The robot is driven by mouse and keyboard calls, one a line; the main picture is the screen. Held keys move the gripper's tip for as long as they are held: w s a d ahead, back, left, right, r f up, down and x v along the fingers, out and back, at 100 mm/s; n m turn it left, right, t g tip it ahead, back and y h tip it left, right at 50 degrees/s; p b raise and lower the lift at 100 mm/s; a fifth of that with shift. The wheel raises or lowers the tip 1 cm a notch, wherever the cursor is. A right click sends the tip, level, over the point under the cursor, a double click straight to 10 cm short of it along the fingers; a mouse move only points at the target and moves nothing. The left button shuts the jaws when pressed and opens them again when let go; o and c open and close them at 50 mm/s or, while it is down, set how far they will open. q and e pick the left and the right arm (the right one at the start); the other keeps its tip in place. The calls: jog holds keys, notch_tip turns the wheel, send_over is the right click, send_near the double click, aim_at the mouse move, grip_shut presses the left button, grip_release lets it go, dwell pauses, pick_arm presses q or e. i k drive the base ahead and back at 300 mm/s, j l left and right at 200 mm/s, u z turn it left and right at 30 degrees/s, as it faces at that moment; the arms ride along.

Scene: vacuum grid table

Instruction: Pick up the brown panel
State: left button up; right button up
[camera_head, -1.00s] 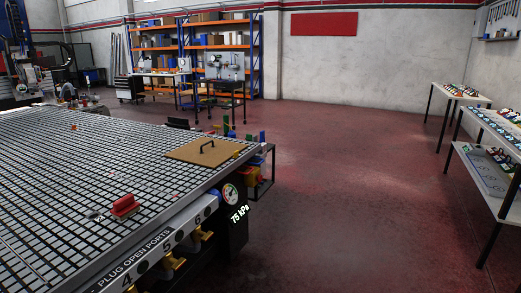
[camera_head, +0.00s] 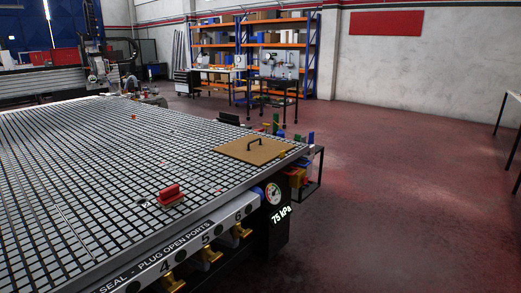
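The brown panel (camera_head: 240,151) lies flat on the far right corner of the vacuum grid table (camera_head: 110,180). A black handle (camera_head: 256,142) stands up from the middle of the panel. Neither of my grippers is in view.
A red block (camera_head: 170,194) sits on the grid near the front edge. A gauge (camera_head: 273,194) reading "75 kPa" and yellow valves (camera_head: 210,254) are on the table's front side. A black-framed rack (camera_head: 314,178) with coloured items stands beyond the corner.

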aim_at(252, 149)
jog(key=i+l+u, duration=0.1)
jog(key=u, duration=1.05)
jog(key=i+l+u, duration=0.1)
jog(key=l+u, duration=0.25)
jog(key=l, duration=0.25)
jog(key=l+u, duration=0.35)
jog(key=l, duration=0.3)
jog(key=l+u, duration=0.35)
jog(key=l, duration=0.3)
jog(key=k+l+u, duration=0.2)
jog(key=l+u, duration=0.15)
jog(key=l, duration=0.2)
